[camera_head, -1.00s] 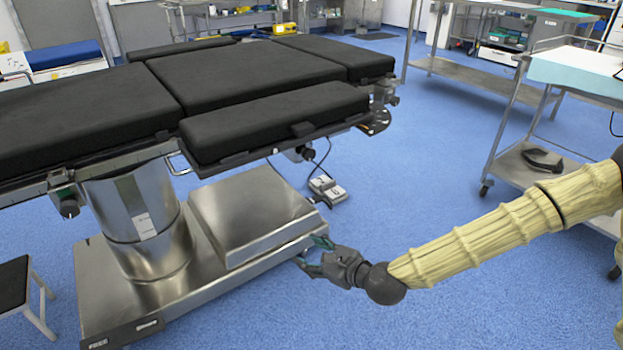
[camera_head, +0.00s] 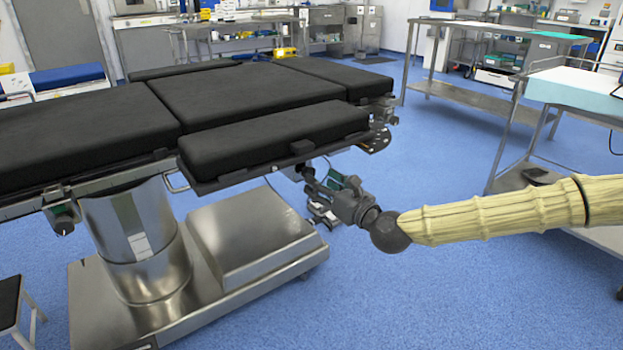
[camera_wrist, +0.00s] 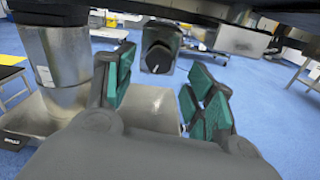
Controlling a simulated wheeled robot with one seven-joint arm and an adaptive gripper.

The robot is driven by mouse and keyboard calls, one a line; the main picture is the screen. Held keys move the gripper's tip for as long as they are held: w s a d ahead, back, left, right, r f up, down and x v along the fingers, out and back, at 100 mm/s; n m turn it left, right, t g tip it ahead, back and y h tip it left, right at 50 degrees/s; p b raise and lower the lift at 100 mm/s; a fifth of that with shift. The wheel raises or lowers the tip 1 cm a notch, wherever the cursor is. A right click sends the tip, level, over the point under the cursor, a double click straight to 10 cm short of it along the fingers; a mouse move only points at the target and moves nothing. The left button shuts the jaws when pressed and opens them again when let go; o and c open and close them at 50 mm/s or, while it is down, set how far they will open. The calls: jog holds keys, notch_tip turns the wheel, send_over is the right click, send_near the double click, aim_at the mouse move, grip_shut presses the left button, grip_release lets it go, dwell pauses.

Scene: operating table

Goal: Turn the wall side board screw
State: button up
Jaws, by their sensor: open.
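The operating table's black padded side board (camera_head: 270,137) is on the near side of the tabletop. A dark screw knob (camera_wrist: 157,58) with a white mark on its face hangs under the table edge in the wrist view. My gripper (camera_head: 322,184) is just below the right end of the side board. It is open and empty. In the wrist view its green-padded fingers (camera_wrist: 158,88) are spread to the left and right, with the knob ahead between them and apart from both. In the head view the knob is largely hidden by my gripper.
Another clamp knob (camera_head: 62,222) hangs from the table rail at the far left. The steel column (camera_head: 125,225) and base (camera_head: 240,235) stand below the tabletop. A steel cart (camera_head: 568,60) stands at the right.

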jog(key=shift+b+x, duration=0.8)
jog(key=shift+x, duration=2)
jog(key=c, duration=1)
